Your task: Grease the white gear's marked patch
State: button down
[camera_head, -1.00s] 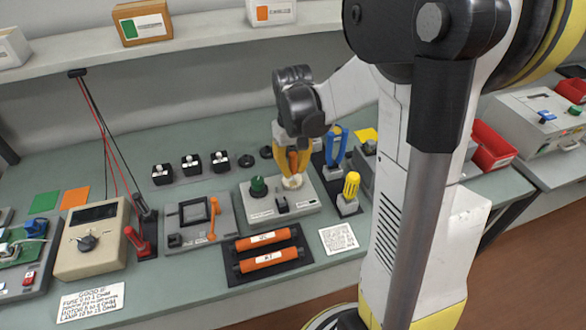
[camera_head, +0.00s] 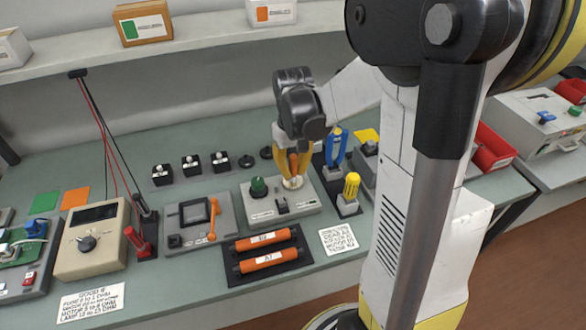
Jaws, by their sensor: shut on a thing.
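The white gear (camera_head: 292,183) lies at the right of a grey fixture (camera_head: 262,212), beside a green knob (camera_head: 258,187). My gripper (camera_head: 292,168), with yellow fingers, points down directly over the gear. It is shut on a slim orange tool (camera_head: 293,160), whose lower end is at or just above the gear. I cannot tell whether it touches. The marked patch is too small or hidden to make out.
Right of the gripper stand blue-handled pliers (camera_head: 337,146) and a yellow-handled tool (camera_head: 350,190) in a holder. Two orange cartridges (camera_head: 264,238) lie in front on a black tray. A meter (camera_head: 92,243) stands left. A white note (camera_head: 339,239) lies at front right.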

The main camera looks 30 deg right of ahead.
jog(key=shift+w+d, duration=0.2)
jog(key=shift+w, duration=0.15)
notch_tip(320, 180, up, 7)
jog(key=p, duration=0.5)
